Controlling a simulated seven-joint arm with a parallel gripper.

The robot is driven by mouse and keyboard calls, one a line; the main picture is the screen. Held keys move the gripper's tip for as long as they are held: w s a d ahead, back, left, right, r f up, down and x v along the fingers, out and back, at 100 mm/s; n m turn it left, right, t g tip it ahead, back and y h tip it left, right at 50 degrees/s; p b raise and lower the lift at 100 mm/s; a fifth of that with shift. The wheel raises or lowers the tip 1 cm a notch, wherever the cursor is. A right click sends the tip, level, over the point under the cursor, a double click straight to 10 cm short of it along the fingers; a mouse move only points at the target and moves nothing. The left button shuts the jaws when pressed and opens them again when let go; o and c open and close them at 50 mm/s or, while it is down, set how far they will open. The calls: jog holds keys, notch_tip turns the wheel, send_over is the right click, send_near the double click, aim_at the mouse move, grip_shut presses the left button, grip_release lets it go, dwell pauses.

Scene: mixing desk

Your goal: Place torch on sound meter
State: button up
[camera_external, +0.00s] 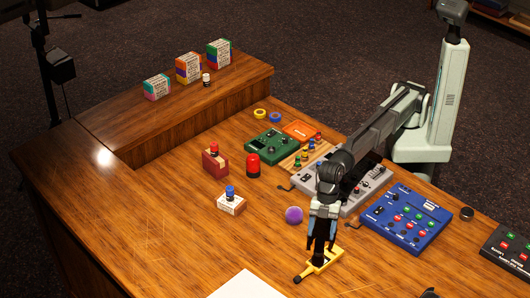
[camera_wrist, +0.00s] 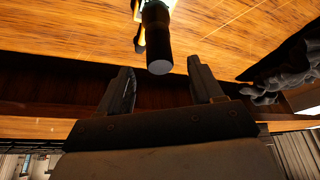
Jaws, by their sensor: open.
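The torch is a black cylinder (camera_external: 319,250) that looks upright on the yellow sound meter (camera_external: 331,262) near the front of the desk. The meter lies flat, with a black tip at its lower left. In the wrist view the torch (camera_wrist: 157,40) points its round end towards me, with a bit of the yellow meter (camera_wrist: 139,40) beside it. In the wrist view the torch end lies just beyond the open fingertips (camera_wrist: 160,72). The exact contact under the torch is hard to see.
A purple ball (camera_external: 294,215) is just behind the meter. A blue mixer (camera_external: 405,222) stands to the right and a grey mixer (camera_external: 345,195) is behind my arm. White paper (camera_external: 247,287) lies at the front left. The desk's left part is clear.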

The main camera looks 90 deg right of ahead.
jog(key=v, duration=0.6)
